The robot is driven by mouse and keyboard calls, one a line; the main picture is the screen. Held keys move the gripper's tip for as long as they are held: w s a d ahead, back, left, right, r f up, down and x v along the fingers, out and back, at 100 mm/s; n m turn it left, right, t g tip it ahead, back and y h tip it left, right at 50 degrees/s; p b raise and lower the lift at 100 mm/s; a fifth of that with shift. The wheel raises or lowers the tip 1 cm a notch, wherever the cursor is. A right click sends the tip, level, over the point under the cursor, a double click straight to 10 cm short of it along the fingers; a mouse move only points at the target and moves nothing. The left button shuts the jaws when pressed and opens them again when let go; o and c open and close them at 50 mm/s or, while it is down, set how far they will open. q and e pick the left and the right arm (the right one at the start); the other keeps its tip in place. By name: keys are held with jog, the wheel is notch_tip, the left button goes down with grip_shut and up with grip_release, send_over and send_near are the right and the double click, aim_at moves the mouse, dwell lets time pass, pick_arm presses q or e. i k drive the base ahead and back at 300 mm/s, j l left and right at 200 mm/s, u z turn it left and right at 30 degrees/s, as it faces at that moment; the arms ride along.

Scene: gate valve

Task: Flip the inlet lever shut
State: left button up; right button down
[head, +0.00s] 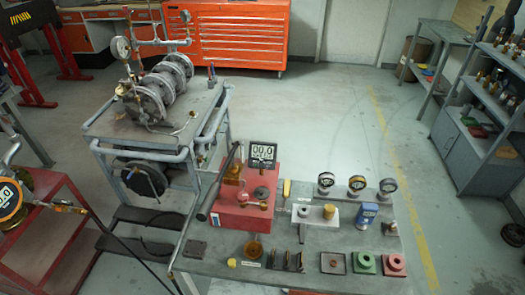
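A grey flanged valve and pipe assembly (165,88) sits on top of a blue-grey tubular cart (100,128) at upper left. A round pressure gauge (121,47) and brass fittings (124,90) stand at its left end. Neither of my grippers is in view.
A red cart (60,235) stands left. Shelving (480,110) is at right. Open floor (330,120) lies behind the bench.

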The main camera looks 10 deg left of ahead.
aim_at(56, 201)
jog(key=u, duration=0.95)
jog(key=i+j+u, duration=0.25)
jog(key=i+j, duration=0.15)
jog(key=j, duration=0.2)
jog(key=i+j+u, duration=0.25)
jog(key=i+j, duration=0.15)
jog(key=j, duration=0.1)
